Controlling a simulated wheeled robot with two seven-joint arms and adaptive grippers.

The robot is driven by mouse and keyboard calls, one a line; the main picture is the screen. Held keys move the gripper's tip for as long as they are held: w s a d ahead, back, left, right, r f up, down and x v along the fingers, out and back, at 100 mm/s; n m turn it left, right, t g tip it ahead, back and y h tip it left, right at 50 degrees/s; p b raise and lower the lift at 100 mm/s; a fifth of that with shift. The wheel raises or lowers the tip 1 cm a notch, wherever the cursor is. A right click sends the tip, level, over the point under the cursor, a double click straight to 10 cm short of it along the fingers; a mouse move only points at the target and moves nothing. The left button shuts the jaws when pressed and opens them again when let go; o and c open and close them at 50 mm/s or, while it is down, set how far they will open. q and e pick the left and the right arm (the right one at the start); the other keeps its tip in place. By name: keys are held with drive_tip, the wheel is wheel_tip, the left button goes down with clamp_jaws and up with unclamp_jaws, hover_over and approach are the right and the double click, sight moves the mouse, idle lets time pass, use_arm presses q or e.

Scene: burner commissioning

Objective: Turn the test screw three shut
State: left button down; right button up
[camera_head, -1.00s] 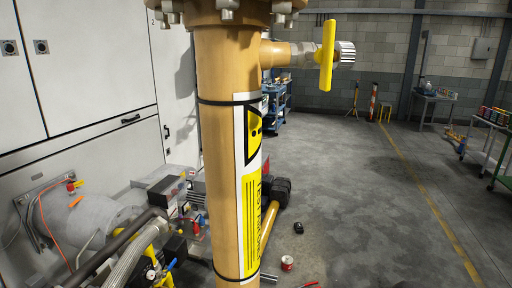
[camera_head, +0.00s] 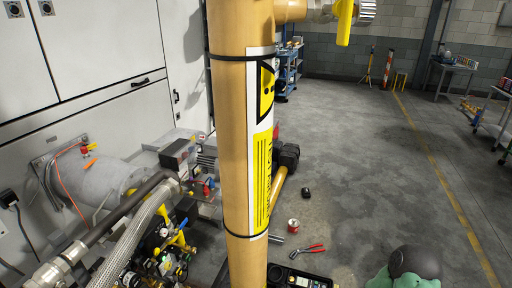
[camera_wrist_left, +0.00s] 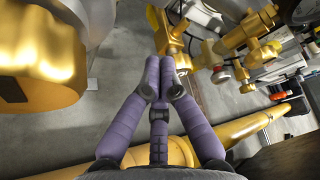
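The gas train with brass and yellow fittings (camera_head: 172,240) is low at the left in the head view, partly behind a thick hose. I cannot tell test screw three apart there. In the left wrist view my left gripper (camera_wrist_left: 165,62) has purple fingers with their tips together and nothing visible between them. A brass fitting (camera_wrist_left: 168,32) lies just past the tips. A brass valve body (camera_wrist_left: 258,54) with small round grey ends is to the right, apart from the fingers. My left gripper does not show in the head view. My right gripper's fingers are not visible.
A tall yellow pipe (camera_head: 233,150) stands in the middle of the head view. A green and dark rounded shape (camera_head: 408,265) is at the lower right. Red-handled pliers (camera_head: 308,249) and a red can (camera_head: 293,225) lie on the floor. Open floor extends right.

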use_arm(q)
drive_tip(key=shift+w+d+r, duration=0.15)
drive_tip(key=shift+w+r, duration=0.65)
drive_tip(key=shift+r, duration=0.2)
drive_tip(key=shift+s+d+f, duration=0.1)
drive_tip(key=shift+s+f, duration=0.05)
drive_tip(key=shift+s, duration=0.05)
drive_tip(key=shift+s+r, duration=0.15)
drive_tip(key=shift+r, duration=0.05)
drive_tip(key=d, duration=0.1)
drive_tip(key=s+d, duration=0.1)
drive_tip(key=d, duration=0.3)
drive_tip(key=shift+s+d+r, duration=0.1)
drive_tip(key=shift+s+d, duration=0.15)
drive_tip(key=shift+s, duration=0.15)
